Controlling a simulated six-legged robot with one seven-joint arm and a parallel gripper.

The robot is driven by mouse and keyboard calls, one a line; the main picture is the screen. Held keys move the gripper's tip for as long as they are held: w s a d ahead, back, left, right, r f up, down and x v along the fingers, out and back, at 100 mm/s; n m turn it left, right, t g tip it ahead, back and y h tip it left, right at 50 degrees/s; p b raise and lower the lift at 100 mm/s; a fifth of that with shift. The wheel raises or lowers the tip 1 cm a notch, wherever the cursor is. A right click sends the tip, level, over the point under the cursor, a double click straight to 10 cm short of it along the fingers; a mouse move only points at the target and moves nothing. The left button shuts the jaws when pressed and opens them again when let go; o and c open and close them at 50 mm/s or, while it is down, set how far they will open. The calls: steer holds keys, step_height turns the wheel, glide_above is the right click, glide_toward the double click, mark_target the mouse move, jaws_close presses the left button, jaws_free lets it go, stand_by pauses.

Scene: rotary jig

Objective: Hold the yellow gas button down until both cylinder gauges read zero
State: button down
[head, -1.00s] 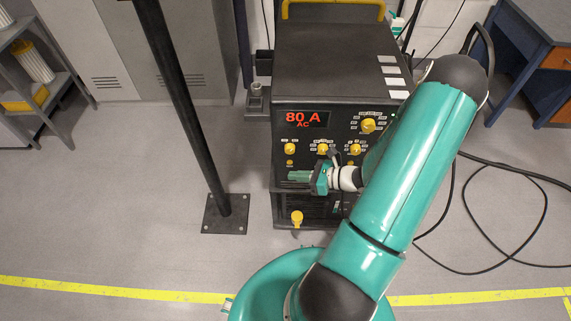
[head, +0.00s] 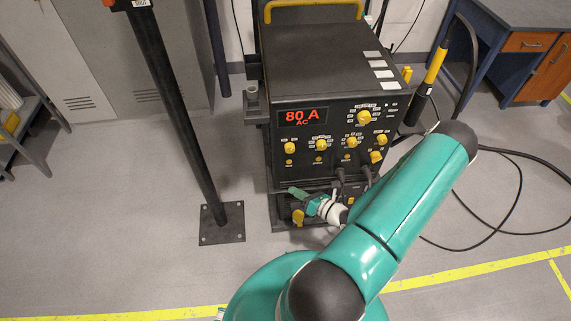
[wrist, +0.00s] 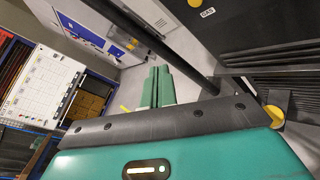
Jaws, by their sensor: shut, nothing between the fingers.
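The black welding machine (head: 330,55) stands ahead, its display reading 80 A AC. In the wrist view, a yellow button (wrist: 194,3) beside a GAS label sits at the top edge, partly cut off. In the head view, small yellow buttons sit below the knobs, but I cannot read which is gas. My gripper (head: 297,191) is below the control panel, at the machine's lower front. In the wrist view its green fingers (wrist: 158,86) are together and empty, apart from the gas button. The cylinder gauges are not identifiable in either view.
A dark post (head: 180,110) on a square floor plate (head: 222,223) stands left of the machine. Cables hang at its lower front and lie on the floor at right. A yellow fitting (head: 298,216) is close to my gripper. A blue desk (head: 500,40) stands far right.

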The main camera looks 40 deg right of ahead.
mark_target(289, 162)
steer(key=w+d, duration=0.5)
steer(key=w, duration=0.2)
stand_by(0.7)
steer(key=shift+w+d, duration=0.15)
steer(key=shift+w, duration=0.05)
stand_by(1.7)
steer(key=shift+w+d, duration=0.2)
steer(key=shift+w, duration=0.05)
steer(key=shift+w+d, duration=0.2)
steer(key=shift+w, duration=0.1)
stand_by(1.8)
